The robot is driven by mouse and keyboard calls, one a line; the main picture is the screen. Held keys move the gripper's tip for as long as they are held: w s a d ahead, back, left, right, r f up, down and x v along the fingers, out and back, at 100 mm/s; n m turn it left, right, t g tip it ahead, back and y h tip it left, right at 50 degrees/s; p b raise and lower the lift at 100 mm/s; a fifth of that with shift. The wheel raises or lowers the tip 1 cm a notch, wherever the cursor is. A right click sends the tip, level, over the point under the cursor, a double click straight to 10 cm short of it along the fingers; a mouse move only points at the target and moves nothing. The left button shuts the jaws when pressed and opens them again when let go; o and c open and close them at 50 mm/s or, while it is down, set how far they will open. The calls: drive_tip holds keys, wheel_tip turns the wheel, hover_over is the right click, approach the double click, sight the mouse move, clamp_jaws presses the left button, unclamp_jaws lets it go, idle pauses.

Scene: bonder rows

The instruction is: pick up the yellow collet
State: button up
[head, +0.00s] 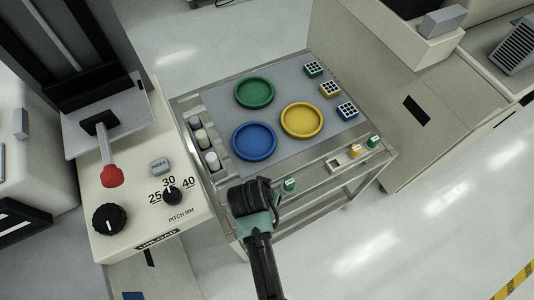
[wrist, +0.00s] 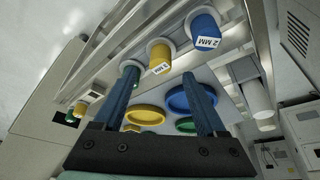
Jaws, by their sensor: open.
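A yellow collet (wrist: 160,52) with a white label and a pale collar shows in the wrist view, at the cart's front edge. It lies in the picture just beyond the gap between my fingertips, and I see no contact. A blue collet marked 2 MM (wrist: 205,30) is on its right. A green one (wrist: 131,74) is on its left, partly behind my left finger. My gripper (wrist: 158,76) is open and empty. In the head view my gripper (head: 258,190) is over the cart's front edge and hides the yellow and blue collets there; a green one (head: 290,184) shows beside it.
The cart (head: 225,105) carries green (head: 254,92), yellow (head: 302,120) and blue (head: 254,140) round dishes. Another yellow labelled piece (head: 354,151) and a green one (head: 374,142) stand farther right along the front edge. A machine panel with knobs (head: 110,219) is left.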

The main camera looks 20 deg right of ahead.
drive_tip(key=shift+b+x, duration=0.35)
drive_tip(key=shift+x, duration=2.05)
drive_tip(key=shift+c, duration=0.3)
clamp_jaws()
